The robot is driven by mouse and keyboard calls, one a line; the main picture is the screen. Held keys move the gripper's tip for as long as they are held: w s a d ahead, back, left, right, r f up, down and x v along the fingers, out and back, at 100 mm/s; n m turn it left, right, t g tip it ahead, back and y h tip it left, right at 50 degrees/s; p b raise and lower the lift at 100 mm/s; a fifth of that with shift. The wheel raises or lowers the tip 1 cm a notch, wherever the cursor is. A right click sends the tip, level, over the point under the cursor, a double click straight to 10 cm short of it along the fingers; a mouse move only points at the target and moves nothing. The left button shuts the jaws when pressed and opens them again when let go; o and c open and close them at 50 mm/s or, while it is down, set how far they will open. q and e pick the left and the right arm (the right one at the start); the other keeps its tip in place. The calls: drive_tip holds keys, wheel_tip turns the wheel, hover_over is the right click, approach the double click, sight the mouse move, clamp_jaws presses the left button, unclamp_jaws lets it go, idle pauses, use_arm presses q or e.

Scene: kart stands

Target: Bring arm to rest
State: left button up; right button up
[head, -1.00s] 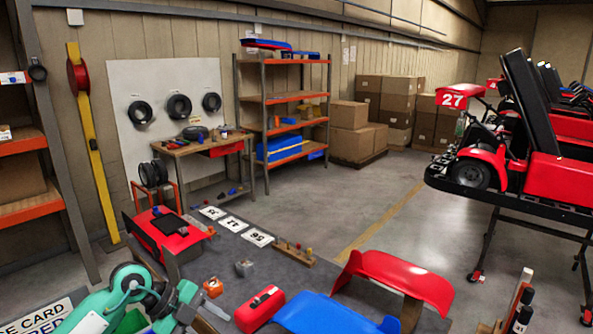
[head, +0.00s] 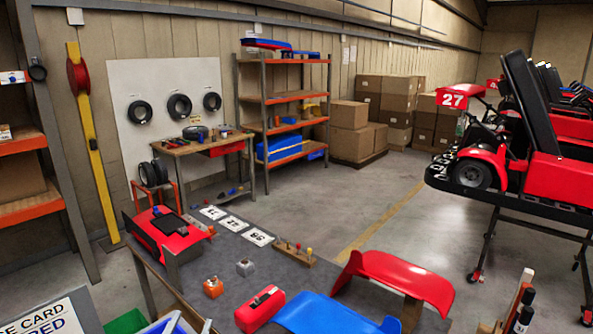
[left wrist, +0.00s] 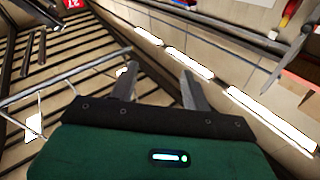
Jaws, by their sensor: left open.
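My left gripper (left wrist: 157,88) shows in the left wrist view with its two fingers spread apart. Nothing is between the fingers. It is open and points at a tilted view of the hall's walls and bright light strips, away from any object. In the head view I cannot make out my left arm or gripper over the workbench (head: 222,260). My right gripper is in neither view.
A raised kart (head: 500,180) stands at right. Floor (head: 330,205) beyond the bench is clear.

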use_arm(q)
drive_tip(key=s+a+f+n+g+y, duration=0.35)
drive_tip(key=s+f+g, duration=0.65)
drive_tip(key=f, duration=0.5)
drive_tip(key=s+d+f+m+g+h, duration=0.1)
drive_tip(key=s+f+g, duration=0.25)
drive_tip(key=s, duration=0.45)
drive_tip(key=s+d+f+m+g+h, duration=0.1)
drive_tip(key=s+f+g, duration=0.25)
drive_tip(key=s, duration=0.55)
wheel_tip(320, 180, down, 38)
drive_tip(key=b, duration=0.6)
drive_tip(key=s+a+f+g+b, duration=0.1)
drive_tip(key=s+a+f+b, duration=0.1)
drive_tip(key=s+f, duration=0.7)
drive_tip(key=s+a+f+b, duration=0.1)
drive_tip(key=s+f+b, duration=0.1)
drive_tip(key=s+f, duration=0.8)
wheel_tip(320, 180, down, 4)
drive_tip(key=shift+a+r+g, duration=0.25)
drive_tip(key=shift+a+g, duration=0.15)
drive_tip(key=shift+y, duration=0.25)
